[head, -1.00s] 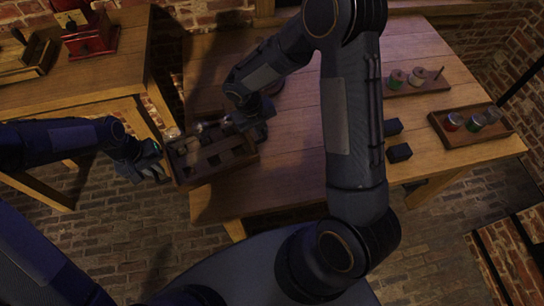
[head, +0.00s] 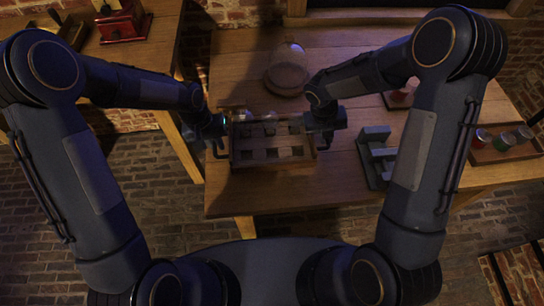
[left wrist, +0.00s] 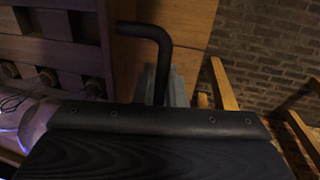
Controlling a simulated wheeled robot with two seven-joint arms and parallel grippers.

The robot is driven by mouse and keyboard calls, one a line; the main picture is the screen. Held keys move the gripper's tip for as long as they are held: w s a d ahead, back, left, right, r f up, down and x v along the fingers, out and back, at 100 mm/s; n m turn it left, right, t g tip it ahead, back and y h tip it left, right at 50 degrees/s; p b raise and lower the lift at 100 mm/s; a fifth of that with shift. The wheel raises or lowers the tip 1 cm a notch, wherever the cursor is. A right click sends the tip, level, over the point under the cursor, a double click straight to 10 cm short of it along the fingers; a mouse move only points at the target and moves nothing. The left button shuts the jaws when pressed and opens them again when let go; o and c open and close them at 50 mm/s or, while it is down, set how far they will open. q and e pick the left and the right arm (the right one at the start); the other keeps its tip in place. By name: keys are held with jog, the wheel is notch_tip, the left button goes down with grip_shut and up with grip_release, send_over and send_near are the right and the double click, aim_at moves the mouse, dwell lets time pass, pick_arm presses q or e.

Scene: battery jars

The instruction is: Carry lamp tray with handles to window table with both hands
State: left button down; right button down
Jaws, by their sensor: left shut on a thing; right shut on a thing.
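The lamp tray (head: 275,164), a wooden tray with compartments, is in the middle of the head view over the front part of the wooden window table (head: 345,185). Glass lamps (head: 270,116) show in its back row. I cannot tell whether it rests on the table or hangs just above it. My left gripper (head: 221,137) is shut at the tray's left end, and my right gripper (head: 325,130) is shut at its right end. The handles are mostly hidden in the head view. A black bent bar (left wrist: 150,32) shows beside the tray (left wrist: 60,60) in the left wrist view.
A glass dome on a round base (head: 287,75) stands behind the tray. A grey stand (head: 376,150) is to its right. A rack with coloured jars (head: 504,146) is at the far right. Another wooden table (head: 165,45) with a red box (head: 120,24) stands at the left.

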pick_arm(q)
jog(key=shift+f, duration=0.15)
pick_arm(e)
jog(key=shift+f, duration=0.15)
